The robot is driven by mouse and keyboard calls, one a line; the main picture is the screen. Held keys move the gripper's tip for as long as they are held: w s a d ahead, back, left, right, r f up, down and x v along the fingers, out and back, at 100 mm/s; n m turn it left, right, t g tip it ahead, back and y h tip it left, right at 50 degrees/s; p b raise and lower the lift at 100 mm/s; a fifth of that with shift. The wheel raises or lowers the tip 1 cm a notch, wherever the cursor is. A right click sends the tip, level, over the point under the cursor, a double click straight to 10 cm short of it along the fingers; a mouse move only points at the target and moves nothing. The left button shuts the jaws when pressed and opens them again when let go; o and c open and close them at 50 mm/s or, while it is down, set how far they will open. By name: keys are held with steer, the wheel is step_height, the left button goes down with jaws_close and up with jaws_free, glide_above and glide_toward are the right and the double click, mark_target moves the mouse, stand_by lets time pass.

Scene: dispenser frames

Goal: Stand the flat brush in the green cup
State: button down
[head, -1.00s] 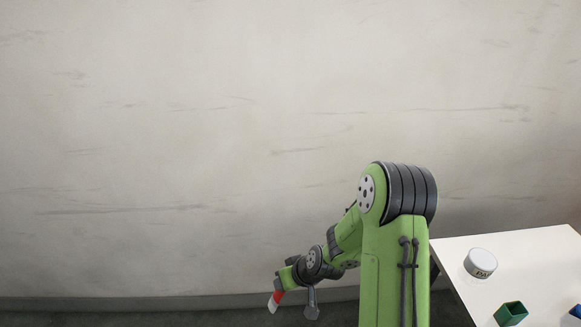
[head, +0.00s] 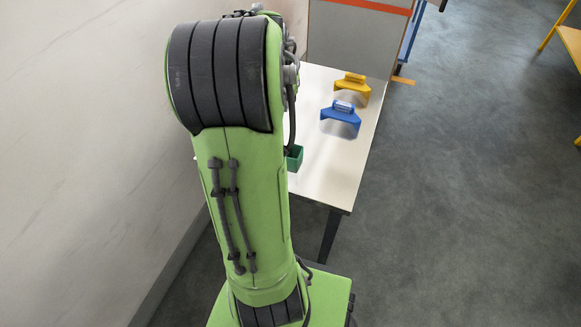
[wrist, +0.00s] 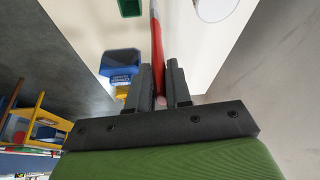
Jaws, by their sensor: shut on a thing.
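In the wrist view my gripper (wrist: 161,68) is shut on the flat brush (wrist: 157,42), a slim red piece with a pale grey end that runs out of the top of the picture. The green cup (wrist: 129,7) shows at the top edge, left of the brush and apart from it; only part of it is in the picture. In the head view the square green cup (head: 295,160) stands on the white table, partly hidden by my arm. My gripper and the brush are hidden in the head view.
On the white table (head: 325,185) a blue holder (head: 341,115) and a yellow holder (head: 352,86) stand behind the cup. A white round tub (wrist: 213,9) is right of the brush in the wrist view. A grey panel stands at the table's far end; a wall is at left.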

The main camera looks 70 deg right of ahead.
steer(key=s+r+m, duration=0.2)
steer(key=s, duration=0.2)
step_height(320, 180, down, 10)
steer(key=b, duration=0.4)
steer(key=shift+f+g, duration=0.25)
steer(key=shift+g, duration=0.15)
steer(key=c, duration=1.1)
jaws_free()
steer(key=shift+o, duration=0.2)
steer(key=p+v, duration=0.4)
steer(key=v, duration=0.8)
steer(key=shift+r, duration=0.2)
steer(key=shift+d, duration=0.15)
steer(key=w+a+r+n+t+y, duration=0.15)
steer(key=w+a+n, duration=0.25)
steer(key=a, duration=0.4)
steer(key=w+a+n+t, duration=0.2)
steer(key=w+a+n, duration=0.25)
steer(key=a, duration=0.25)
steer(key=w+a+r+n+t+y, duration=0.1)
steer(key=w+a+n, duration=0.2)
steer(key=w+a, duration=0.35)
steer(key=s+a+n+y, duration=0.1)
steer(key=s+a+n, duration=0.2)
steer(key=a, duration=0.4)
steer(key=s+a+f+n+t+y, duration=0.1)
steer(key=s+a+n, duration=0.2)
steer(key=a+n, duration=0.2)
steer(key=shift+a, duration=1.15)
